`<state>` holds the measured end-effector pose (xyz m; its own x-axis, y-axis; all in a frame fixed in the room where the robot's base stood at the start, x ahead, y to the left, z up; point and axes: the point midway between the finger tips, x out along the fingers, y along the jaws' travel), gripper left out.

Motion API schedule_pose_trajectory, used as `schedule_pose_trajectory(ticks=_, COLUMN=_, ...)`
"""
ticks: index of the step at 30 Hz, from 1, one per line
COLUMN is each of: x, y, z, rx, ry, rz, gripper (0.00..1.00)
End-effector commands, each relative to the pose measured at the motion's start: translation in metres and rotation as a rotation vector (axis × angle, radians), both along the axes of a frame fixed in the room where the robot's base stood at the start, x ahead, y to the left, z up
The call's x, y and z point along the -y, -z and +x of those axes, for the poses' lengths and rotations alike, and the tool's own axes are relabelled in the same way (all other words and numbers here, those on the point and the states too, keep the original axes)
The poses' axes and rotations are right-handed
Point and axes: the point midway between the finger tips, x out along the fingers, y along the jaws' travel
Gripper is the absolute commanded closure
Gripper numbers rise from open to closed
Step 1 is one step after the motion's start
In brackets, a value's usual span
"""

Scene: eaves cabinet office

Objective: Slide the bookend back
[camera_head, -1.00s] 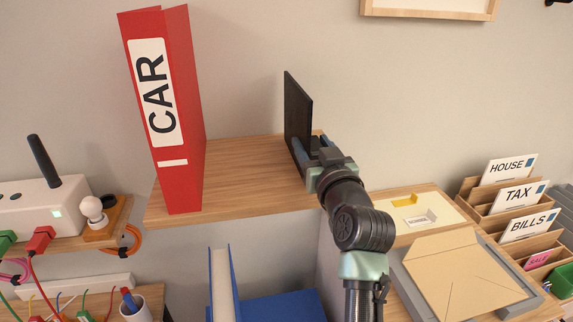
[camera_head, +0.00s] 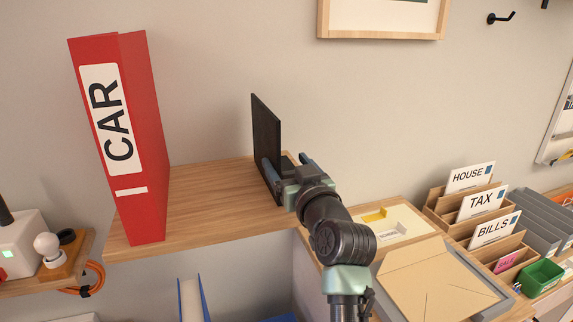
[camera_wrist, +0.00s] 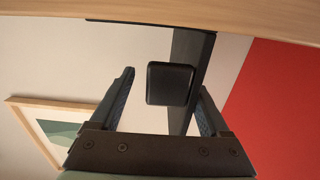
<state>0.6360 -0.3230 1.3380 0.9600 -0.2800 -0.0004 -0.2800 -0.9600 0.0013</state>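The black upright bookend (camera_head: 266,140) stands on the wooden shelf (camera_head: 205,205), near its right end. A dark rounded block (camera_wrist: 172,83) shows between my fingers in the wrist view; it looks like part of the bookend. My gripper (camera_head: 288,168) is at the bookend's right edge with its fingers spread. In the wrist view my gripper (camera_wrist: 165,105) is open, with the dark plate (camera_wrist: 185,75) between the fingers, close to the right one. Whether that finger touches the plate I cannot tell. The red CAR binder (camera_head: 125,140) stands upright on the shelf's left, apart from the bookend.
Bare shelf lies between binder and bookend. To the right are a letter sorter (camera_head: 470,222) with HOUSE, TAX and BILLS cards, a tan envelope (camera_head: 430,270) and a green box (camera_head: 541,276). A framed picture (camera_head: 383,38) hangs above. A bulb (camera_head: 48,247) stands at lower left.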

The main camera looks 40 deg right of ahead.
Motion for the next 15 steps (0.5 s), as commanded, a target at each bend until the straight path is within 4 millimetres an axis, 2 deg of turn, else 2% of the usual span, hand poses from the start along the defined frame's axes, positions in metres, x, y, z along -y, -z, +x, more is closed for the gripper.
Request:
schedule_pose_trajectory(ticks=8, x=0.0, y=0.0, z=-0.002, rx=0.002, ry=0.002, rz=-0.001, gripper=0.24)
schedule_pose_trajectory(ticks=15, x=-0.007, y=0.003, z=-0.025, rx=0.002, ry=0.002, rz=-0.002, gripper=0.24)
